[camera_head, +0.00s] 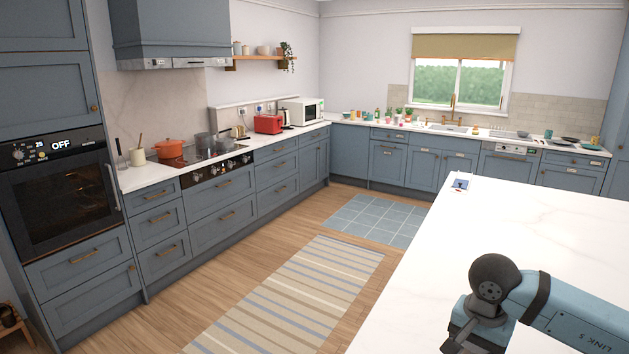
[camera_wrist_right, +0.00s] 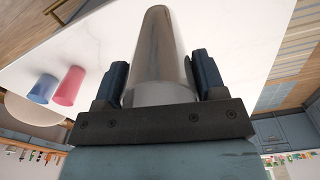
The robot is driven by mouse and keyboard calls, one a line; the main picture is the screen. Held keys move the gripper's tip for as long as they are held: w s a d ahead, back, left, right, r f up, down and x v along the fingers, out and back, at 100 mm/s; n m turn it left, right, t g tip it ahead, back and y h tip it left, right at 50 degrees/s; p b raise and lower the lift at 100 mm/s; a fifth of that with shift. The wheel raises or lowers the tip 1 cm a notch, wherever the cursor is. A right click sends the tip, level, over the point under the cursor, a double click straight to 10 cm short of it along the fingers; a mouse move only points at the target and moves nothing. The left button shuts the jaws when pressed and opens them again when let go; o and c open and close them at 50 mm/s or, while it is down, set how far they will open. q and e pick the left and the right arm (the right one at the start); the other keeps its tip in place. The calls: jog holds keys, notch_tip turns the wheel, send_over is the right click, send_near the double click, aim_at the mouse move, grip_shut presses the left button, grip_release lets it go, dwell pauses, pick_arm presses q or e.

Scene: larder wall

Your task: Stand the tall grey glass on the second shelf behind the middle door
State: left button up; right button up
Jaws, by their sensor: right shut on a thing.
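My right gripper (camera_wrist_right: 160,78) is shut on the tall grey glass (camera_wrist_right: 158,45) in the right wrist view, with one dark finger on each side of it. The glass is smooth, grey and slightly see-through, and it extends away from the palm. Part of my right arm (camera_head: 540,305) shows at the lower right of the head view, over the white island. The right gripper and glass are outside the head view. My left gripper is in neither view. I cannot pick out the middle door or its second shelf in these frames.
A white island top (camera_head: 520,235) fills the right of the head view. A pink cup (camera_wrist_right: 68,86) and a blue cup (camera_wrist_right: 43,88) are beside the glass in the wrist view, near a pale round thing (camera_wrist_right: 30,112). A striped rug (camera_head: 300,295) lies on open floor.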

jog(key=s+a+f+n+p, duration=0.1)
jog(key=s+a+n, duration=0.3)
jog(key=n, duration=0.4)
jog(key=shift+s+a+f+n, duration=0.15)
jog(key=shift+s+f+n, duration=0.25)
jog(key=shift+f, duration=0.45)
jog(key=shift+a, duration=0.1)
